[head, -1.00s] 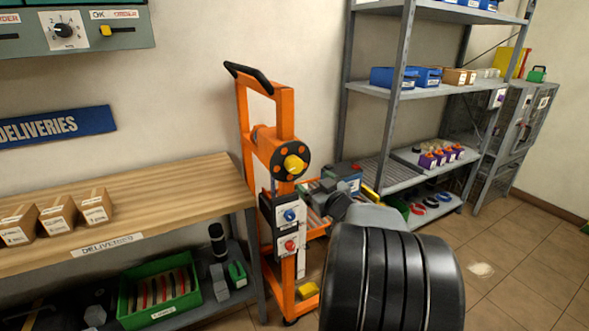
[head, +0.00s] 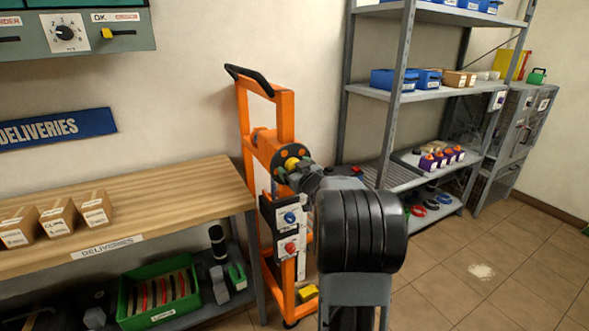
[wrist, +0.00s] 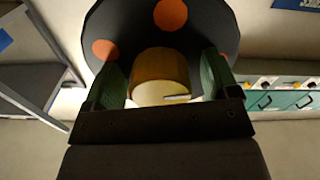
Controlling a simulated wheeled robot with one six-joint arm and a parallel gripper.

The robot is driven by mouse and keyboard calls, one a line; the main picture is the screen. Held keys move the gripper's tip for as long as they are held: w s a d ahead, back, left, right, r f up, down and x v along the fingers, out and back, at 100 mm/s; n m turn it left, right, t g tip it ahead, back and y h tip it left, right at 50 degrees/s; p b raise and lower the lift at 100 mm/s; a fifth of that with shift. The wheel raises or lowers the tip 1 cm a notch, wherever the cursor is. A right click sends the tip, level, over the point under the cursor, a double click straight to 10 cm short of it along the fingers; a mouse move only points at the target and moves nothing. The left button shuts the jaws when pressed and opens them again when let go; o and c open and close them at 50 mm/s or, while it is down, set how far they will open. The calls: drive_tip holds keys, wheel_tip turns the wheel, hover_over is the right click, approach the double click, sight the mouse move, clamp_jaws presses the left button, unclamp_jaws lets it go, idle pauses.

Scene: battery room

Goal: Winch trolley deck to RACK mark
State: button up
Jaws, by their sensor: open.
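The orange winch trolley (head: 278,145) stands between the bench and the rack. Its black winch disc with orange spots (head: 304,154) carries a yellow knob (head: 291,163). My gripper (head: 288,173) is at the knob. In the wrist view, my gripper's green fingers (wrist: 163,82) are open on either side of the yellow knob (wrist: 160,70), with the dark disc (wrist: 130,35) behind it. Contact cannot be told. The trolley has a panel with a blue button (head: 290,217) and a red button (head: 290,248). My arm hides the deck. No RACK mark is readable.
A wooden bench (head: 150,195) marked DELIVERIES stands left with cartons. The grey rack (head: 425,95) holds blue bins and purple-based items on the right. A yellow pedal (head: 307,293) sits low on the trolley.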

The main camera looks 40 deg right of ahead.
drive_tip(key=shift+c, duration=0.3)
drive_tip(key=c, duration=0.9)
drive_tip(key=shift+o, duration=0.2)
drive_tip(key=shift+r+m+p, duration=0.3)
drive_tip(key=shift+m+p, duration=0.4)
drive_tip(key=shift+p, duration=0.2)
drive_tip(key=shift+m+p, duration=0.45)
drive_tip(key=shift+m, duration=0.15)
drive_tip(key=shift+f+m, duration=0.3)
drive_tip(key=shift+m, duration=0.2)
drive_tip(key=o, duration=0.9)
